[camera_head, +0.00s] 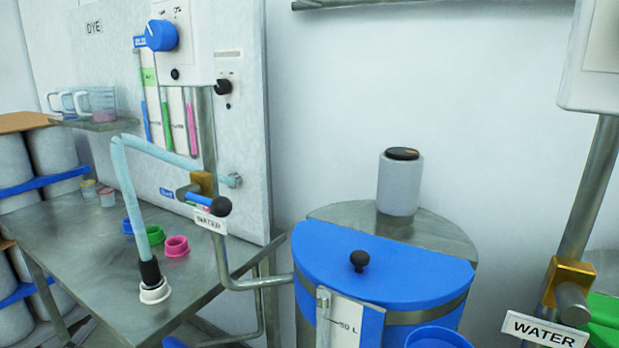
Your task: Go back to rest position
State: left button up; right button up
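Neither of my grippers nor any part of my arms shows in the head view. A blue drum (345,318) stands at the lower middle, with a blue half lid (400,268) that has a black knob (359,261). A grey jar with a black cap (400,184) stands upright on the drum's metal top at the back. A gauge plate marked in litres (348,325) is on the drum's front.
A metal table (60,235) at left holds a hose (130,190) ending in a white ring, and coloured caps. A dye panel (110,60) stands behind it. Water valves (202,184) and (568,285) flank the drum.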

pick_arm(q)
jog(key=s+d+f+n+g+h, duration=0.25)
jog(key=s+f+g, duration=0.25)
jog(key=s+f, duration=0.35)
jog(key=s+d+f+n+g+h, duration=0.1)
jog(key=s+d+f+g+h, duration=0.1)
jog(key=s+d+f+g, duration=0.45)
jog(key=w+d+f+m+t+h, duration=0.1)
jog(key=w+d+f+t+h, duration=0.1)
jog(key=f+t, duration=0.5)
jog(key=shift+w+f+t, duration=0.35)
jog(key=shift+w+f, duration=0.3)
jog(key=shift+f, duration=0.3)
pick_arm(e)
jog(key=shift+s+d+f, duration=0.1)
jog(key=shift+d+f, duration=0.15)
jog(key=shift+f, duration=0.5)
pick_arm(q)
jog(key=shift+h, duration=0.25)
pick_arm(e)
jog(key=shift+r, duration=0.2)
jog(key=shift+s+f, duration=0.1)
jog(key=shift+f, duration=0.1)
